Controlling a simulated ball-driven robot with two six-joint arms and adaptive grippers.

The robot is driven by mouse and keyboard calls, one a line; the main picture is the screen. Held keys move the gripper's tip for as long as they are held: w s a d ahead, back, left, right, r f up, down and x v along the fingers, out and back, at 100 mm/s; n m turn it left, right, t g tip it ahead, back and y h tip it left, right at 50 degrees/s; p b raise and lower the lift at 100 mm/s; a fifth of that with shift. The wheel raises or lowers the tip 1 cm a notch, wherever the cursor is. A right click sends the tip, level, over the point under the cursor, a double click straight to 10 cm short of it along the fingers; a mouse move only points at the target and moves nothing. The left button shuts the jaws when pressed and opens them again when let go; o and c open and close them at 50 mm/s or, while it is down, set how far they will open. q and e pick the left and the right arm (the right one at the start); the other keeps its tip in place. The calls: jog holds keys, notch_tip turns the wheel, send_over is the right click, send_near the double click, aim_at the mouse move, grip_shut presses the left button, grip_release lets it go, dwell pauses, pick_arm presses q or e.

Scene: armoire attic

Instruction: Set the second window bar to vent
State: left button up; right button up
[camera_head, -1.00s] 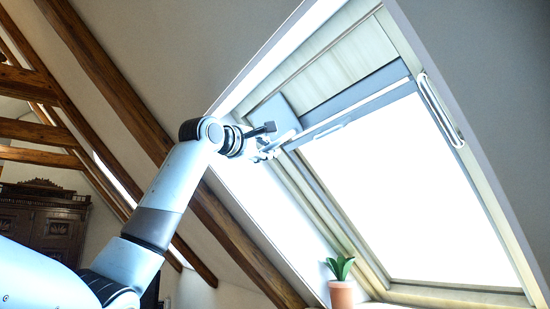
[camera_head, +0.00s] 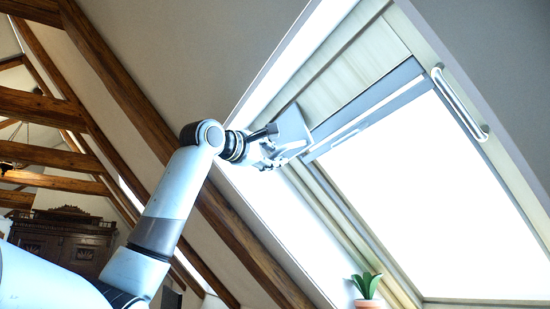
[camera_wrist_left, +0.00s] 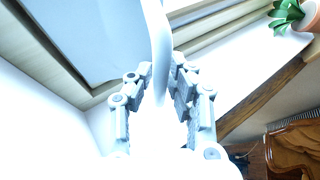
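The window's grey top strip (camera_head: 365,110) runs across the upper edge of the bright pane, with a pale slot in it. A grey plate (camera_head: 292,128) at its left end sits tilted beside my left gripper (camera_head: 268,158). In the left wrist view a pale curved bar (camera_wrist_left: 159,35) passes between the two fingers of my left gripper (camera_wrist_left: 162,72), which close in on both sides of it. Its lower part is lost in glare. A second pale bar handle (camera_head: 460,105) is fixed on the right frame, apart from the gripper. My right gripper is out of view.
A potted plant (camera_head: 367,287) stands at the window's lower left; it also shows in the left wrist view (camera_wrist_left: 287,14). Wooden beams (camera_head: 150,125) slope along the wall behind my arm. A carved dark armoire (camera_head: 65,240) stands far left.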

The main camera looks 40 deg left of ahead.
pick_arm(q)
jog(key=shift+o, duration=1.4)
jog(key=s, duration=0.3)
jog(key=s+f, duration=0.1)
jog(key=s, duration=0.2)
jog(key=shift+a+f, duration=0.1)
jog(key=shift+a, duration=0.05)
jog(key=shift+s+d+f, duration=0.1)
jog(key=shift+s+d, duration=0.1)
jog(key=shift+s, duration=0.45)
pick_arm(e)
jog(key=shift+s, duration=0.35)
pick_arm(q)
jog(key=shift+f, duration=0.1)
